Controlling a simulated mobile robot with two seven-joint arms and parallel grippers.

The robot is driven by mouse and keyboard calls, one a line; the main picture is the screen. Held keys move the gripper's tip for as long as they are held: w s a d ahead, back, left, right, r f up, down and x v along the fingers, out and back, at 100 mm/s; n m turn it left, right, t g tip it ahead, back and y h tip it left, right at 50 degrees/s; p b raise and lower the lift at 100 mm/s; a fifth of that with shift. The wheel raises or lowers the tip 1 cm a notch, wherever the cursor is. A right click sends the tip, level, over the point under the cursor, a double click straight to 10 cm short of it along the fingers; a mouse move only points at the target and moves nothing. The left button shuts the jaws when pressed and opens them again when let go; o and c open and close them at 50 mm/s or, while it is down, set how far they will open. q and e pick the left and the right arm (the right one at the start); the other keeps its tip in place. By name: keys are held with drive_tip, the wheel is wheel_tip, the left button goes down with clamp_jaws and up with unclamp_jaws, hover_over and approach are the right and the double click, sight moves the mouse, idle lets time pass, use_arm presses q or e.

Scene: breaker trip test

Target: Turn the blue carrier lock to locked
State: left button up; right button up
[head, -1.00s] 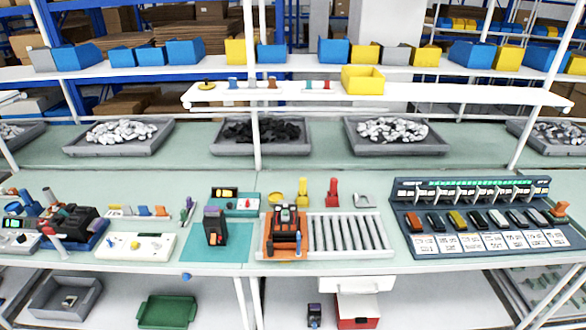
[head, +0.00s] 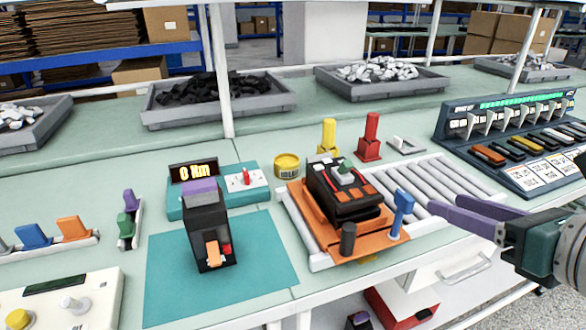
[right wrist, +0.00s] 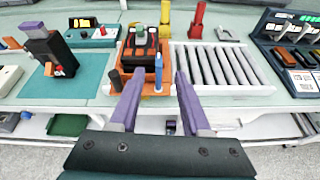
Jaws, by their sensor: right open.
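The blue carrier lock (head: 402,212) is a small upright blue handle at the front right corner of the orange carrier (head: 375,241). A black breaker unit (head: 343,190) sits on the carrier. In the right wrist view the blue lock (right wrist: 158,75) stands ahead of my fingers, roughly between their lines. My right gripper (head: 464,212) has purple fingers and is to the right of the lock, apart from it. In the right wrist view the gripper (right wrist: 157,88) is open and empty. My left gripper is not in view.
A dark post (head: 348,240) stands on the carrier's front left. The roller conveyor (head: 440,185) lies to the right. Yellow (head: 328,136) and red (head: 370,137) upright pieces stand behind. A teal mat (head: 255,262) with a black device (head: 207,228) is at left.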

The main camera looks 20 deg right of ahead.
sight(407, 195)
drive_tip(key=shift+n, duration=0.5)
drive_tip(key=x, duration=0.7)
drive_tip(key=f+b+x, duration=0.1)
drive_tip(key=x, duration=0.2)
drive_tip(key=shift+w+a+f, duration=0.1)
drive_tip(key=shift+w+a, duration=0.05)
clamp_jaws()
